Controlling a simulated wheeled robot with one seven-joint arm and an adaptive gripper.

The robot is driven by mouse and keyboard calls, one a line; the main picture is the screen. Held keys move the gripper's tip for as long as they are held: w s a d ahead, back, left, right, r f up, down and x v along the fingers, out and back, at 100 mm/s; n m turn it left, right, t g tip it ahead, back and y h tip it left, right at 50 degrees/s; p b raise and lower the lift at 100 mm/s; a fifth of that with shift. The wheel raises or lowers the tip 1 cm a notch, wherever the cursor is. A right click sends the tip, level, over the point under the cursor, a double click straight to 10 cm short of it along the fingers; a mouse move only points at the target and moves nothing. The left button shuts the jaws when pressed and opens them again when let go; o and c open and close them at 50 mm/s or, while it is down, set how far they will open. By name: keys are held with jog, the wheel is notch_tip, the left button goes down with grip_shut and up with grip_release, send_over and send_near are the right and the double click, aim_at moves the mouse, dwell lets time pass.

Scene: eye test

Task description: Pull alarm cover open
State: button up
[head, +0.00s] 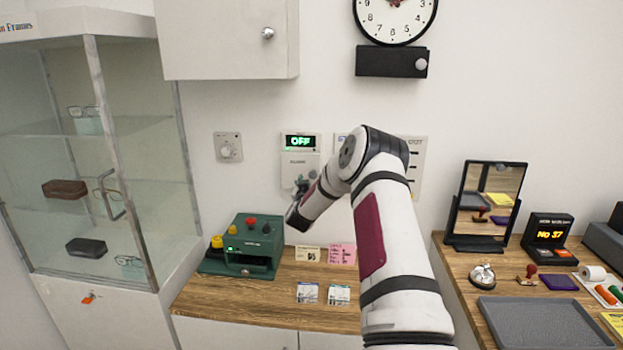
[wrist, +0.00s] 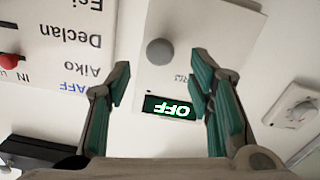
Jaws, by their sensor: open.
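The alarm unit (head: 299,164) is a white box on the wall with a lit green OFF display (head: 300,141). In the wrist view it appears upside down, with its white cover (wrist: 185,68) and a round grey knob (wrist: 160,51) on it. The cover looks closed. My gripper (head: 301,187) is in front of the unit's lower part. In the wrist view my gripper (wrist: 160,82) is open, its two teal-padded fingers spread either side of the display. The knob lies beyond the fingertips, between their lines, and nothing is held. The arm partly hides the wall to the right.
A green machine (head: 243,246) with coloured buttons stands on the wooden counter (head: 235,308) below. A wall dial (head: 228,147) is left of the unit, and a glass cabinet (head: 150,130) stands further left. A white wall cupboard (head: 225,40) hangs above. A staff board (wrist: 55,45) is beside the unit.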

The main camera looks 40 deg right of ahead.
aim_at(313, 175)
jog(key=shift+x, duration=2.1)
grip_shut()
